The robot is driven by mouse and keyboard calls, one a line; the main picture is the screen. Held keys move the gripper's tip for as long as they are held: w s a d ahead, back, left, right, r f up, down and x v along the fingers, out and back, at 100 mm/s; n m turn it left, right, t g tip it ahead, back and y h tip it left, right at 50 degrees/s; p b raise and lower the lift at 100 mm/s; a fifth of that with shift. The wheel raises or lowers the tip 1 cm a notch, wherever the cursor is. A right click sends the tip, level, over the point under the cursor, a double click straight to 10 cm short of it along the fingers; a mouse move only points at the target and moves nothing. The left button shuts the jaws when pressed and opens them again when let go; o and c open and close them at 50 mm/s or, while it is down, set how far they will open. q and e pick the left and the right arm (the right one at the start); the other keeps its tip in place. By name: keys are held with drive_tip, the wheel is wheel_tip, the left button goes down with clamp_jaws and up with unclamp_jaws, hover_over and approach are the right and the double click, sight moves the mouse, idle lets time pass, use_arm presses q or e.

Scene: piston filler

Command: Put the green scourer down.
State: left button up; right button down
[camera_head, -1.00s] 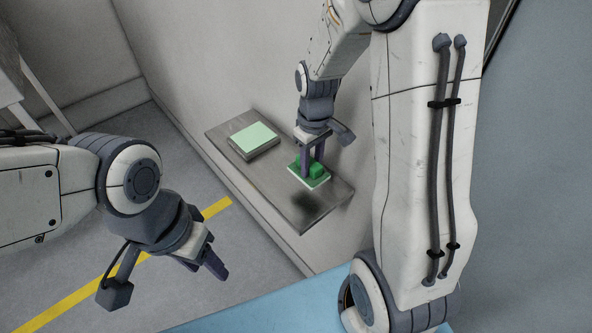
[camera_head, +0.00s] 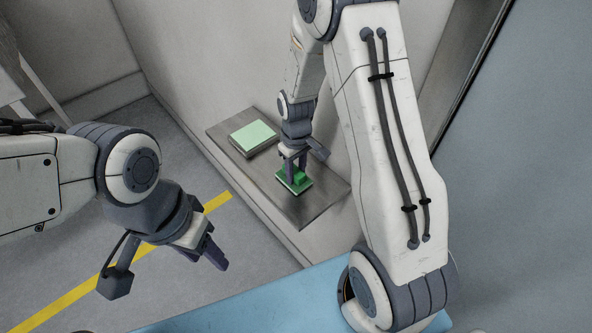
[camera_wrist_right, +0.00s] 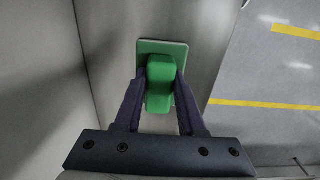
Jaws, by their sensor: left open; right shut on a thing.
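The green scourer (camera_head: 301,178) has a raised green grip on a flat green pad with a pale edge. It is over the grey metal shelf (camera_head: 310,207); whether its pad touches the shelf I cannot tell. My right gripper (camera_head: 296,176) points down and is shut on the scourer's grip. In the right wrist view the scourer (camera_wrist_right: 160,82) sits between the two fingers, its pad (camera_wrist_right: 163,47) showing beyond them. My left gripper (camera_head: 217,259) is open and empty over the floor at the lower left, away from the shelf.
A pale green pad on a grey block (camera_head: 253,136) lies at the shelf's far left end, apart from the scourer. The wall (camera_head: 215,60) rises behind the shelf. Bare shelf lies to the right of the scourer. A blue surface (camera_head: 270,300) is in front.

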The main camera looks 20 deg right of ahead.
sight(296, 171)
drive_tip(key=c, duration=0.5)
unclamp_jaws()
drive_tip(key=shift+f, duration=0.15)
drive_tip(key=shift+r, duration=0.4)
wheel_tip(296, 171, up, 10)
drive_tip(key=b, duration=0.3)
drive_tip(key=s+a+r+n, duration=0.2)
drive_tip(key=s+a+r, duration=0.3)
drive_tip(key=s+a, duration=0.6)
drive_tip(key=s+a+n+y, duration=0.1)
drive_tip(key=s+a, duration=0.2)
drive_tip(key=s, duration=0.9)
drive_tip(key=shift+a+f, duration=0.15)
drive_tip(key=shift+f, duration=0.3)
